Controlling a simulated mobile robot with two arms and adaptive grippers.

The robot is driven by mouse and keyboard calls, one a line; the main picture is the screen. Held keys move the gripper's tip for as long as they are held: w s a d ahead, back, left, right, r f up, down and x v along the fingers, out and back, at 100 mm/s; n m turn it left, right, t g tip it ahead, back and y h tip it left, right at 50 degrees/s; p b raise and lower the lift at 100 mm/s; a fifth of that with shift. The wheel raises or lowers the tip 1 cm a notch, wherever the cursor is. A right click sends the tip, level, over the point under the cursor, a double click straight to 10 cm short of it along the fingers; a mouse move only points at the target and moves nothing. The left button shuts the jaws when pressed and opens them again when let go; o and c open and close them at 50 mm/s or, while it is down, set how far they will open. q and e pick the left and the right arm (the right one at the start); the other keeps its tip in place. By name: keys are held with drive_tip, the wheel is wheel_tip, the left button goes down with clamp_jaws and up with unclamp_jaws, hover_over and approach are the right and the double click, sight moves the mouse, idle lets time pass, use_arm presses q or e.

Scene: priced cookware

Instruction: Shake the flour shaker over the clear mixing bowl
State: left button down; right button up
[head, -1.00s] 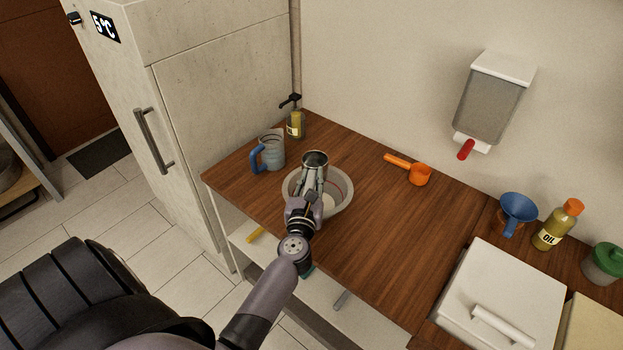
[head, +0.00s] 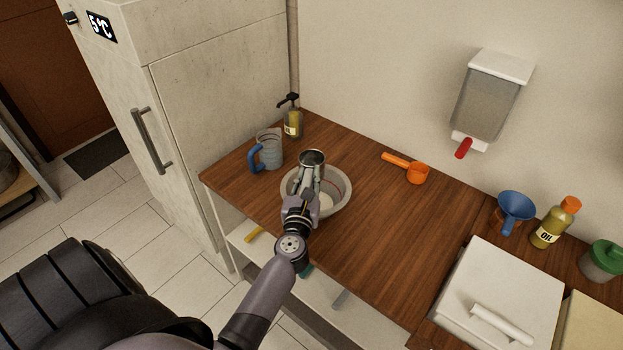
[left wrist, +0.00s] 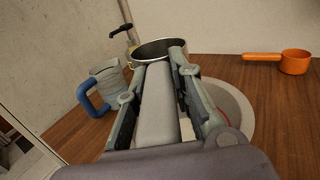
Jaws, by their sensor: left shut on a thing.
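The flour shaker (head: 312,158) is a metal cylinder with a dark open-looking top. My left gripper (head: 311,176) is shut on it and holds it above the clear mixing bowl (head: 342,203), over its far side. The bowl stands on the wooden counter near its front edge, with some pale stuff inside. In the left wrist view the shaker (left wrist: 160,47) sits roughly upright between the fingers (left wrist: 154,68), and the bowl (left wrist: 243,118) shows below and to the right. My arm hides part of the bowl. My right gripper is not in view.
A measuring jug with blue handle (head: 268,150) and a pump bottle (head: 292,120) stand left of the bowl. An orange scoop (head: 417,173) lies to the right. A blue funnel (head: 515,207), oil bottle (head: 553,226) and white box (head: 497,290) are further right. The mid-counter is clear.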

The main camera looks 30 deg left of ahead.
sight(309, 176)
use_arm(q)
drive_tip(key=shift+r, duration=0.1)
idle(0.5)
wheel_tip(309, 176, up, 6)
drive_tip(key=p, duration=0.6)
drive_tip(key=shift+s+d, duration=0.1)
drive_tip(key=s+d+r+m+t+h+b, duration=0.1)
drive_tip(key=s+d+m+h+b, duration=0.4)
drive_tip(key=s+d, duration=1.2)
drive_tip(key=s+h+b, duration=0.1)
drive_tip(key=h+b, duration=0.1)
drive_tip(key=b, duration=0.1)
drive_tip(key=shift+r+t+h, duration=0.15)
drive_tip(key=shift+t+h, duration=0.25)
